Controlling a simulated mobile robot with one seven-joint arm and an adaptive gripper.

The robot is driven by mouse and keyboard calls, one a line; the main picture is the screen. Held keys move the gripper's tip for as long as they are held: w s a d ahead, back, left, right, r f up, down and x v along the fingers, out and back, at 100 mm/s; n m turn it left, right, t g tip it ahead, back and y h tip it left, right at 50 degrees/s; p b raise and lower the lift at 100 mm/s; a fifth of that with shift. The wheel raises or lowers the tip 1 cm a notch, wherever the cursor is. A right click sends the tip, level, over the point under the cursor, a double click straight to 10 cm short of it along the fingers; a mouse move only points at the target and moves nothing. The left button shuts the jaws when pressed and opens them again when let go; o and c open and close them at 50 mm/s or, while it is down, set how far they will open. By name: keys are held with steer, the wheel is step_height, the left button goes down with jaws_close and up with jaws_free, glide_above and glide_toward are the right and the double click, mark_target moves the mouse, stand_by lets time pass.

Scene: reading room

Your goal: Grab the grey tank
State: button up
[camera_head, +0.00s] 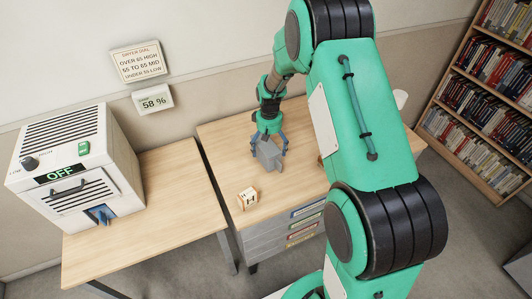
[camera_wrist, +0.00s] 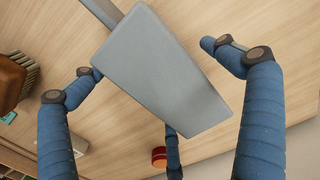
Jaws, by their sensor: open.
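The grey tank (camera_head: 267,155) is a plain grey block with a narrower grey part, near the middle of the right-hand wooden table. In the wrist view the tank (camera_wrist: 160,75) fills the centre as a tapered grey shape, with a thin bar at its upper left. My gripper (camera_head: 268,146) is open directly over and around the tank. In the wrist view its blue fingers (camera_wrist: 150,60) stand left and right of the tank, and another shows below it. Gaps show between the left and right fingertips and the tank; contact at the lower finger cannot be told.
A small wooden block (camera_head: 248,198) with a dark mark stands near the table's front edge. A white dryer (camera_head: 75,160) reading OFF stands on the left table. The wrist view shows a brown brush (camera_wrist: 14,80) and a red-and-black round thing (camera_wrist: 159,155). A bookcase (camera_head: 485,95) stands right.

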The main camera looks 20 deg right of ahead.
steer(key=shift+f, duration=0.5)
steer(key=c, duration=1.4)
steer(key=shift+r, duration=0.15)
steer(key=shift+r, duration=0.55)
steer(key=shift+s+r+p, duration=0.25)
steer(key=shift+r+p, duration=0.1)
steer(key=shift+r, duration=0.25)
steer(key=shift+s+r+p, duration=0.2)
steer(key=shift+r+p, duration=0.1)
steer(key=shift+r, duration=0.3)
steer(key=s+a, duration=0.1)
steer(key=s, duration=0.4)
steer(key=s+a+r+p, duration=0.1)
steer(key=s, duration=0.4)
steer(key=s+a+p, duration=0.1)
steer(key=s, duration=0.4)
steer(key=shift+r, duration=0.15)
steer(key=shift+w, duration=0.1)
